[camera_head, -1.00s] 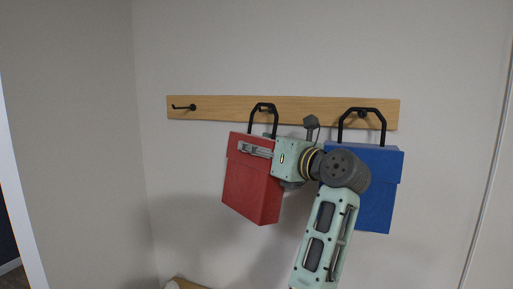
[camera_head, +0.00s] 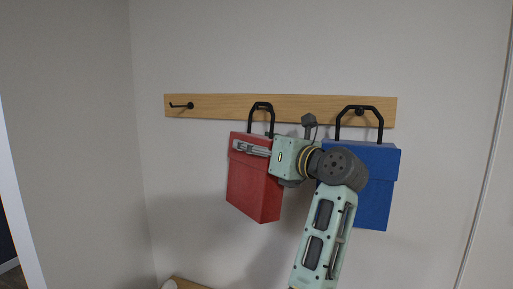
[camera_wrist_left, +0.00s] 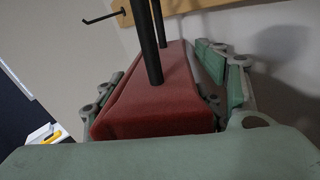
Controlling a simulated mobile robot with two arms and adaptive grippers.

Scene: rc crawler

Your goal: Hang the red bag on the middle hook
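The red bag (camera_head: 254,187) is at the middle of the wooden rail, slightly tilted. Its black handle (camera_head: 250,122) rises in front of the rail, its top at the middle hook (camera_head: 263,107); the hook shows small and dark inside the loop. My left gripper (camera_head: 250,148) is at the bag's upper part, one finger across its front. In the left wrist view, the fingers stand on both sides of the red bag (camera_wrist_left: 155,105); a gap shows between the bag and the right-hand finger, so the gripper looks open around it. My right gripper is not in view.
A blue bag (camera_head: 374,212) hangs at the right hook, partly behind my left arm. The left hook (camera_head: 183,105) on the rail (camera_head: 220,105) is empty. A side wall stands at the left. A light brown object (camera_head: 188,284) shows at the bottom edge.

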